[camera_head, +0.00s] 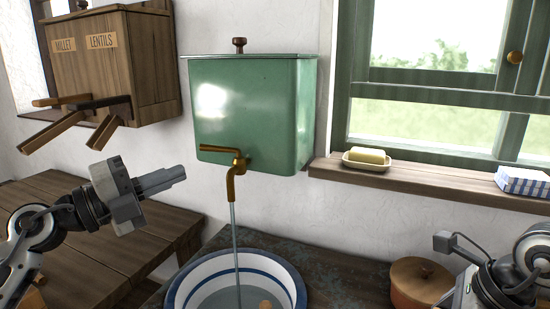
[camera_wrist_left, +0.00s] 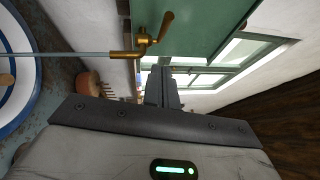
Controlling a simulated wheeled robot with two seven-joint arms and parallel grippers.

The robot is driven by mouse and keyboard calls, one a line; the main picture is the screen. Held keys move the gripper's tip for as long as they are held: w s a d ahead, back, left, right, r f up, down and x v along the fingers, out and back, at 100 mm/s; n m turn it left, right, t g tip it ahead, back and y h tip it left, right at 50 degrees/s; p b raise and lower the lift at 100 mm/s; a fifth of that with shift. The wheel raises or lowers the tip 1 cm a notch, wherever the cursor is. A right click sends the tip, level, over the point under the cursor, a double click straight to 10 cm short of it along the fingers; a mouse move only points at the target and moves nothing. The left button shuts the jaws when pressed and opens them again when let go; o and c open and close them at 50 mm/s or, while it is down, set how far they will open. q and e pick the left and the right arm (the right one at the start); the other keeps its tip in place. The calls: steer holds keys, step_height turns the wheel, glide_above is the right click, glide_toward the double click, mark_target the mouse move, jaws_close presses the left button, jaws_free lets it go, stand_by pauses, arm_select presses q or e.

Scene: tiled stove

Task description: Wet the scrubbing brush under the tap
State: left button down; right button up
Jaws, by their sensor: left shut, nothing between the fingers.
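The brass tap (camera_head: 238,165) sits low on the green water tank (camera_head: 245,110). A thin stream of water (camera_head: 235,240) runs from it into the blue-and-white basin (camera_head: 290,272). My left gripper (camera_head: 182,174) is shut and empty, left of the tap and apart from it. In the left wrist view, its fingers (camera_wrist_left: 163,88) point towards the window, and the tap (camera_wrist_left: 140,42) and stream (camera_wrist_left: 70,54) also show. A small brown thing (camera_head: 265,304) shows in the basin at the bottom edge; I cannot tell whether it is the scrubbing brush. My right gripper's fingers are out of view.
A wooden box labelled millet and lentils (camera_head: 110,65), with chutes, hangs above a slatted wooden table (camera_head: 100,240) at left. A lidded brown pot (camera_head: 418,280) stands right of the basin. Soap in a dish (camera_head: 367,158) and a blue-and-white packet (camera_head: 522,181) are on the window sill.

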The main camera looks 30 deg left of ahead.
mark_target(217, 150)
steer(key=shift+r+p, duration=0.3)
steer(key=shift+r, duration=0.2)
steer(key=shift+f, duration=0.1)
arm_select(q)
steer(key=shift+w+r, duration=0.2)
steer(key=shift+w, duration=0.95)
steer(key=shift+w+r, duration=0.25)
steer(key=shift+w, duration=0.9)
steer(key=shift+w+r, duration=0.2)
steer(key=shift+w, duration=0.95)
steer(key=shift+a, duration=0.1)
